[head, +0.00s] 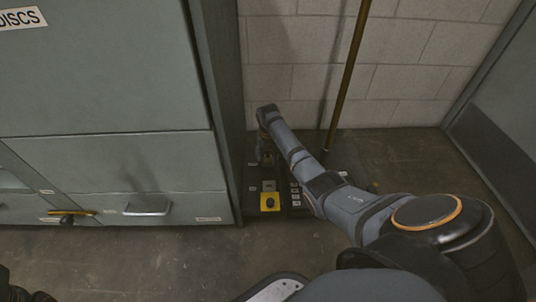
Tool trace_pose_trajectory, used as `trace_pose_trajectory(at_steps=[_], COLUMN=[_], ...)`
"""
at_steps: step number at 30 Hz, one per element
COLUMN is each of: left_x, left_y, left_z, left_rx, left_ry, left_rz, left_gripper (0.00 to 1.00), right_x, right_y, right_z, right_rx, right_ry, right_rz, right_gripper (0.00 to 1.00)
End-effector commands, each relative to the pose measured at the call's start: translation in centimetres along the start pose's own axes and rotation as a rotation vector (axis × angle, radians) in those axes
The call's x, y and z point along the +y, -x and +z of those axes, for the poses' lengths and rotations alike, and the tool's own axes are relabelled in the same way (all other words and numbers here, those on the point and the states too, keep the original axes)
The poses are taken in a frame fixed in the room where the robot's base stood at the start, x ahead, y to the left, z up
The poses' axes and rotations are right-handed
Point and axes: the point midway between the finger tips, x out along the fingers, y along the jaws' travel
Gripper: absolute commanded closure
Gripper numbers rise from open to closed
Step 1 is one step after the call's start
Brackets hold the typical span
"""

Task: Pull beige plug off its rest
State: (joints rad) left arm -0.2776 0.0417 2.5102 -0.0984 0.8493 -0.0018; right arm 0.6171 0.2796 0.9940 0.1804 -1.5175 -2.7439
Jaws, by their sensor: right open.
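My right arm reaches from the lower right down toward a dark low panel (298,212) on the floor beside the cabinet. My right gripper (266,154) is at the far end of this arm, small and dark, pointing down over the back left of the panel. It is open. I cannot make out the beige plug or its rest; the gripper and forearm cover part of that area. Dark parts at the lower left edge may belong to my left gripper, but they are cut off.
A grey cabinet (105,75) with a drawer handle (147,208) stands close left of the gripper. A yellow block with a black knob (270,202) sits at the panel's front. A brass pole (348,75) rises behind my forearm before the block wall (410,65).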

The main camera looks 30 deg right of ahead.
Motion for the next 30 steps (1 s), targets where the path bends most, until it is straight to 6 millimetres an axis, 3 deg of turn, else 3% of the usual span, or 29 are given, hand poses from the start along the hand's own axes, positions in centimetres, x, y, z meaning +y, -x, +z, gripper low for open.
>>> trace_pose_trajectory(at_steps=[8, 20, 21, 27, 30], left_x=[-0.03, -0.03, -0.03, -0.03, -0.02], left_y=[-0.10, -0.11, -0.11, -0.11, -0.03], left_z=[0.02, 0.01, 0.01, 0.00, 0.02], left_rx=[0.001, 0.002, 0.002, 0.002, 0.001], left_ry=[-0.001, -0.001, -0.001, -0.001, 0.000], left_rz=[-0.001, -0.001, -0.001, -0.001, -0.001], left_gripper=[0.60, 0.60, 0.60, 0.60, 0.60], right_x=[0.02, 0.01, 0.01, 0.00, 0.00], right_y=[-0.03, -0.04, -0.04, -0.04, -0.04], right_z=[0.02, 0.01, 0.02, 0.01, 0.01], right_rx=[0.000, 0.000, 0.000, 0.000, 0.000], right_ry=[0.000, 0.000, 0.000, -0.001, -0.001], right_rz=[0.000, 0.000, 0.000, 0.000, 0.000], right_gripper=[0.46, 1.00, 0.75, 1.00, 1.00])
